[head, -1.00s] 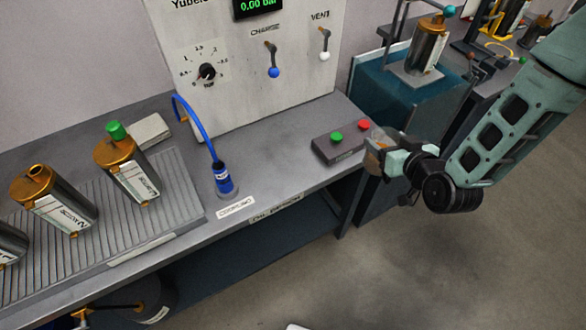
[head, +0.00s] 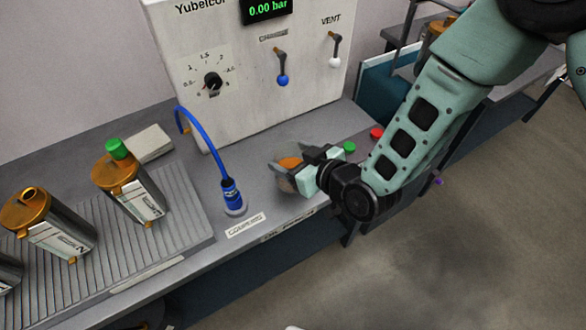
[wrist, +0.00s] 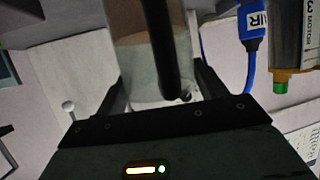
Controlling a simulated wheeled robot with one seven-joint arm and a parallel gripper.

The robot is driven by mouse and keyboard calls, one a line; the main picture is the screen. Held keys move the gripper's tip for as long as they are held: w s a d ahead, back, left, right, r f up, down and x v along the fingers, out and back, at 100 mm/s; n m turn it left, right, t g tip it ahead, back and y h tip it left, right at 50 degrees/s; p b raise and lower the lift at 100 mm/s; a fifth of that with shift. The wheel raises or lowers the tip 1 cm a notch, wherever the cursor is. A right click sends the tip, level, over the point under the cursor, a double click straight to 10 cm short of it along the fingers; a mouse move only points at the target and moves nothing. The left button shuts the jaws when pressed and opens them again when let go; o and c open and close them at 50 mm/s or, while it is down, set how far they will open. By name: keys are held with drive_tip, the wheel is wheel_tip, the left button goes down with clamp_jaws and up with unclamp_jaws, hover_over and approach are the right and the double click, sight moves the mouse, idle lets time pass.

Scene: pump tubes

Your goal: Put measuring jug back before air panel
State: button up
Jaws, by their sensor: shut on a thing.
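The measuring jug (head: 289,163) is in my gripper (head: 296,174), above the grey bench in front of the white air panel (head: 245,95). In the head view the fingers hide much of the jug; a brownish part shows. In the wrist view the jug (wrist: 133,60) is a clear, cloudy cylinder with a dark handle, between the two fingers of my gripper (wrist: 155,85). My gripper is shut on it. I cannot tell whether the jug's base touches the bench.
A blue hose with a plug (head: 232,195) stands left of the jug. A button box with green (head: 349,147) and red buttons is partly behind my arm. Metal canisters (head: 130,190) stand on a ribbed mat at left. Bench between the hose and panel is clear.

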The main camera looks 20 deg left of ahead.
drive_tip(key=shift+f+p, duration=0.35)
drive_tip(key=shift+f, duration=1.9)
drive_tip(key=shift+f, duration=0.1)
drive_tip(key=o, duration=1.3)
drive_tip(key=shift+o, duration=0.2)
